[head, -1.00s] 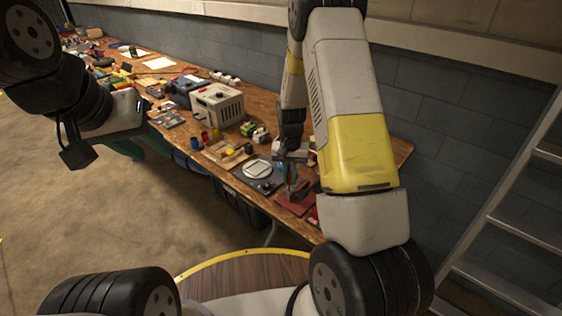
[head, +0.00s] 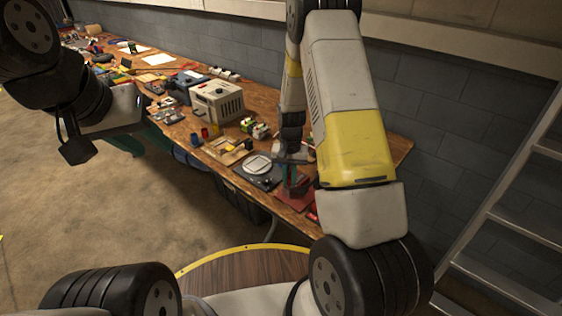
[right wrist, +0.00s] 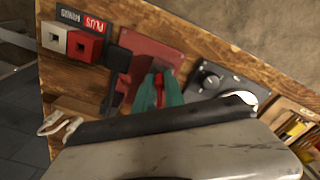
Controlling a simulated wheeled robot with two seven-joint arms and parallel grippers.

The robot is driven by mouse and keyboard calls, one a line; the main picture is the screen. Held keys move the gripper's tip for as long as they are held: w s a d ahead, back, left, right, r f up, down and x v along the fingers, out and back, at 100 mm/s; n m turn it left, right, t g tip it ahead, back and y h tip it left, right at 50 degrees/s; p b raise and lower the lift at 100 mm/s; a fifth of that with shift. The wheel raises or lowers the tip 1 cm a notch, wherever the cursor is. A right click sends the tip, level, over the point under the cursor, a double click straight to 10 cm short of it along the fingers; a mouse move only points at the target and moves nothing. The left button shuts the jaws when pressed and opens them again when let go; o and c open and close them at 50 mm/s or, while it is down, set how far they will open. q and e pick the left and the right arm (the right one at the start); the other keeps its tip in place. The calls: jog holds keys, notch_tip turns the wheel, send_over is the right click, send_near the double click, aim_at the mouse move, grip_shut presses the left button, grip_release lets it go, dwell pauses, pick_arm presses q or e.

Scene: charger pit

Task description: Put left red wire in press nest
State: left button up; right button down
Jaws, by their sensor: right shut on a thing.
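My right gripper (head: 291,188) is over the near right end of the bench. In the right wrist view its teal fingers (right wrist: 158,92) are shut on a small red piece (right wrist: 158,84), apparently the red wire. The fingers are over a dark red plate (right wrist: 143,53), which also shows in the head view (head: 297,204). A black part (right wrist: 113,92) stands beside the fingers on that plate. The nest itself cannot be made out, nor whether the wire touches anything. My left gripper (head: 78,150) hangs at the far left, away from the bench; its jaws are unclear.
A dark plate with a knob (right wrist: 212,80) lies beside the red plate. A grey box (head: 217,104) and small parts stand farther along the bench. A ladder (head: 510,195) is at right.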

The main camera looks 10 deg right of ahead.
jog(key=shift+f, duration=0.3)
dwell(0.7)
jog(key=c, duration=1.3)
grip_release()
jog(key=shift+c, duration=0.2)
jog(key=shift+r, duration=0.15)
jog(key=shift+r, duration=3.35)
